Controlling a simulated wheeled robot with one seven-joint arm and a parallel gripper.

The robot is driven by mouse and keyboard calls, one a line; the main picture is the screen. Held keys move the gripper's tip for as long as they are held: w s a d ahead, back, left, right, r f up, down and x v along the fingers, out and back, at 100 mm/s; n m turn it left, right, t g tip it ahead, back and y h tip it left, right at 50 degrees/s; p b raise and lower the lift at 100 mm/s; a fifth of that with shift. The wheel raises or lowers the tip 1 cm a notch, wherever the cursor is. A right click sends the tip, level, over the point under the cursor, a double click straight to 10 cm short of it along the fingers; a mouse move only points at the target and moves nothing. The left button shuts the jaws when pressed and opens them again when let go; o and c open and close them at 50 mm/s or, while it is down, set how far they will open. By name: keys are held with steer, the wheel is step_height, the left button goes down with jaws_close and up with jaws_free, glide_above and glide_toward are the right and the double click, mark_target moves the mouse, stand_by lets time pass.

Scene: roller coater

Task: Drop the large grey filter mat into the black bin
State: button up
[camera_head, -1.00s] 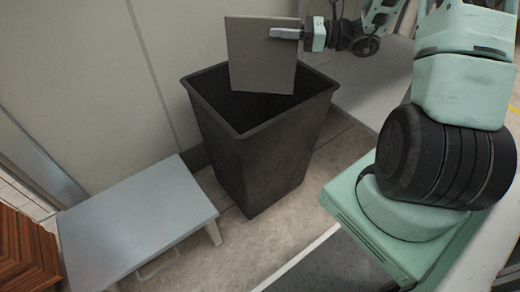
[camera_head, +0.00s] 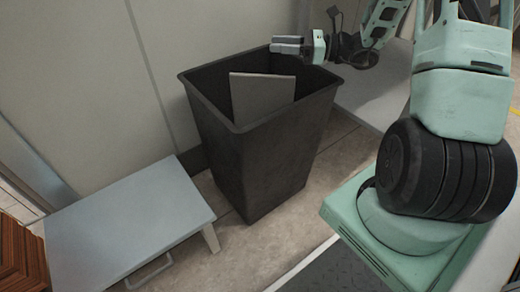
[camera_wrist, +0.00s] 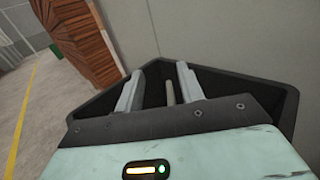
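The large grey filter mat (camera_head: 262,97) is inside the black bin (camera_head: 262,165) in the head view. Its upper part shows above the front rim and its lower part is hidden by the bin wall. My gripper (camera_head: 274,45) is above the back right of the bin's opening, apart from the mat. In the wrist view my gripper's two fingers (camera_wrist: 158,88) are spread apart over the bin (camera_wrist: 285,100). A thin light strip between them, likely the mat's edge (camera_wrist: 170,92), shows lower down.
A grey step or low table (camera_head: 130,222) stands left of the bin. A wall (camera_head: 90,70) is close behind the bin. A slatted brown wooden piece (camera_head: 20,255) is at the lower left; a wooden stack (camera_wrist: 85,40) also shows in the wrist view.

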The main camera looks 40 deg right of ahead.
steer(key=shift+d, duration=0.1)
steer(key=p+v, duration=0.4)
steer(key=v, duration=0.8)
